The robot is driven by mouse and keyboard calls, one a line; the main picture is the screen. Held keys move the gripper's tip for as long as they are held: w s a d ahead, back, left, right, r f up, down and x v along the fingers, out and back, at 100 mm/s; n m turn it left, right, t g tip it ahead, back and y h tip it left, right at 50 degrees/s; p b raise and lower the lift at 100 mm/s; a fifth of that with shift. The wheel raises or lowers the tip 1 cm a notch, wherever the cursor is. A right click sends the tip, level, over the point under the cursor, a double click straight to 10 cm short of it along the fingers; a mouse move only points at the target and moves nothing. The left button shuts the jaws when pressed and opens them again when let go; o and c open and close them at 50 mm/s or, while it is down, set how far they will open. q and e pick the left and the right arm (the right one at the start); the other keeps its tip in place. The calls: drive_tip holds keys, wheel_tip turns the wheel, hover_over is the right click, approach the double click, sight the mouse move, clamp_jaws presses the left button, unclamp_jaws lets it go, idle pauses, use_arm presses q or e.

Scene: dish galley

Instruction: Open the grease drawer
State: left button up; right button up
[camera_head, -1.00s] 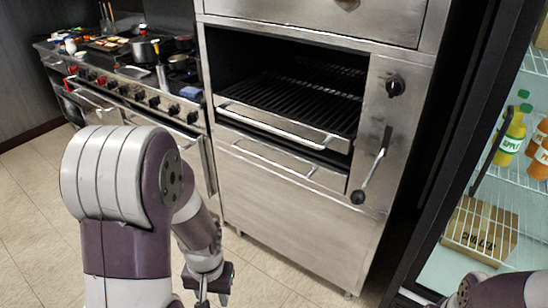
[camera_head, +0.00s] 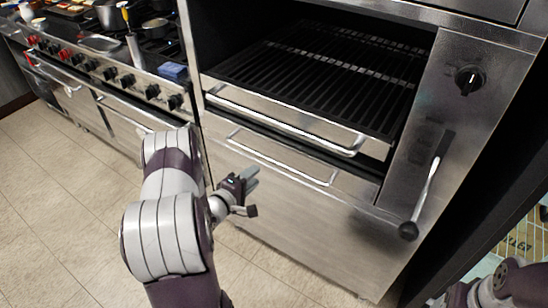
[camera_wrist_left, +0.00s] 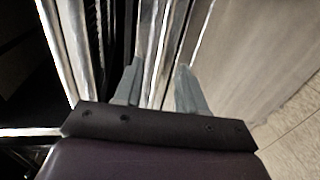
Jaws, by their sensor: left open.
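The grease drawer (camera_head: 345,192) is a shallow steel front under the grill rack, and it looks closed. Its long bar handle (camera_head: 283,163) slopes across the front in the head view. My left gripper (camera_head: 253,178) is just below the left part of this handle in the picture, fingers apart. In the left wrist view, the two grey fingers (camera_wrist_left: 158,82) are spread, with bright metal strips running between and beyond them. I cannot tell which strip is the handle, or whether a finger touches it. My right gripper is out of view.
The grill rack (camera_head: 320,75) with its own front bar sits above the drawer. A lever with a black knob (camera_head: 408,230) hangs at the right. A range with pans (camera_head: 100,42) stands left, and tiled floor (camera_head: 70,200) is clear in front.

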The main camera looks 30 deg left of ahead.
sight(271, 162)
use_arm(q)
drive_tip(key=x, duration=1.1)
drive_tip(key=shift+w+f+b, duration=0.3)
drive_tip(key=shift+w+b, duration=0.05)
drive_tip(key=shift+b, duration=0.05)
clamp_jaws()
